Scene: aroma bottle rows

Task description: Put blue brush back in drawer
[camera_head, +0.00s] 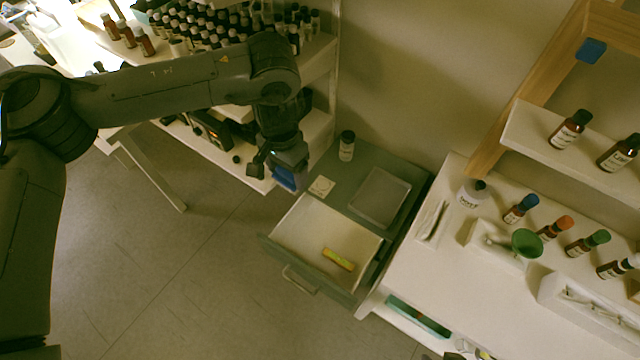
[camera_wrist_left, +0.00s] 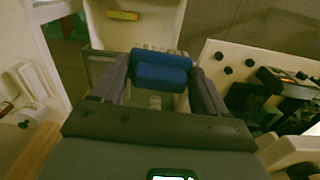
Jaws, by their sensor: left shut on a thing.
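My left gripper (camera_head: 283,165) is shut on the blue brush (camera_head: 284,178). In the left wrist view, the brush (camera_wrist_left: 160,72) shows as a blue block between the two fingers. The gripper hangs above the left back side of the open drawer (camera_head: 300,228), apart from it. The drawer is pulled out of a grey-green cabinet (camera_head: 330,190) and has a pale inside. A yellow-green object (camera_head: 338,259) lies in it; this object also shows in the left wrist view (camera_wrist_left: 123,15). My right gripper is not in view.
A small dark-capped bottle (camera_head: 347,146) and a grey tray (camera_head: 380,197) sit on the cabinet top. A white table (camera_head: 440,285) with several bottles and a green funnel (camera_head: 526,242) stands at right. Shelves of bottles stand behind my left arm. Most of the drawer floor is clear.

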